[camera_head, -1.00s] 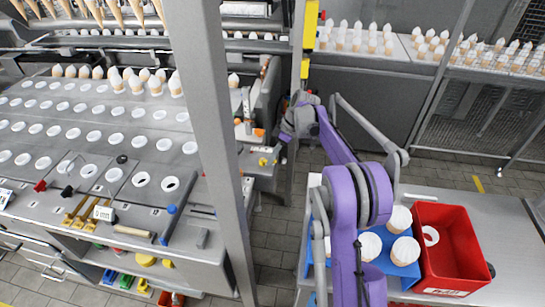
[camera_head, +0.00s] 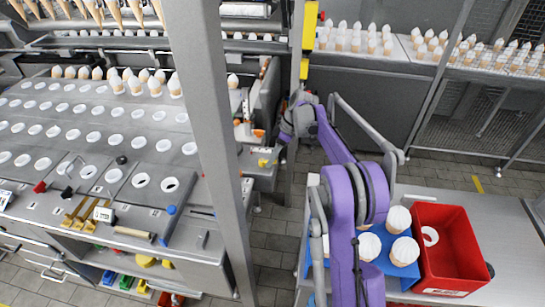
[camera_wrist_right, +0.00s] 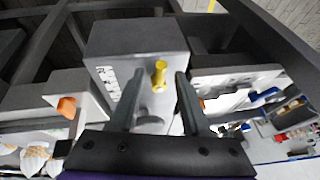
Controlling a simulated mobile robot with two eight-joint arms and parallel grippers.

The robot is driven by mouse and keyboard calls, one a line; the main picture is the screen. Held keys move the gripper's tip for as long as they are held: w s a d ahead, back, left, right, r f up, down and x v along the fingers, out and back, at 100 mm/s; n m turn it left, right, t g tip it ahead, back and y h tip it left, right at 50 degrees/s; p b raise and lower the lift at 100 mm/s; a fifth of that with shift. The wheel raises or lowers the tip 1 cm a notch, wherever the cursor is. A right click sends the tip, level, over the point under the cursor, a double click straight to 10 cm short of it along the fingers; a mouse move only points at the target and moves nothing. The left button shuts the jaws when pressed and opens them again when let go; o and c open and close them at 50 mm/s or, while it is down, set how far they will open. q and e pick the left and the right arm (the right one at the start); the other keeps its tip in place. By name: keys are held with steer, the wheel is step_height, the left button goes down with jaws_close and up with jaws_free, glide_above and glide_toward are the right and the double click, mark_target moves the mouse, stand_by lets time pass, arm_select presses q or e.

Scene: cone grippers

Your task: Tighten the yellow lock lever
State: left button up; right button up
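The yellow lock lever (camera_head: 264,162) sits on a grey block at the right end of the machine in the head view. In the right wrist view, the yellow lever (camera_wrist_right: 159,73) stands out from the face of the grey block (camera_wrist_right: 125,38), ahead of my fingers and between their lines. My right gripper (camera_wrist_right: 158,98) is open, with a finger on each side and nothing held. In the head view my right gripper (camera_head: 284,137) is small, close to the block, and its fingers are hard to make out. My left gripper is not seen.
An orange lever (camera_head: 258,133) lies just behind the yellow one and also shows in the wrist view (camera_wrist_right: 67,107). A grey upright post (camera_head: 215,140) stands left of the block. A red bin (camera_head: 455,240) and a blue tray (camera_head: 407,268) with cones stand on the right bench.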

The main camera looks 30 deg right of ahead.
steer(key=shift+r, duration=0.1)
steer(key=v, duration=1)
steer(key=shift+d+r+p, duration=0.15)
steer(key=shift+r+p, duration=0.1)
steer(key=shift+p, duration=0.05)
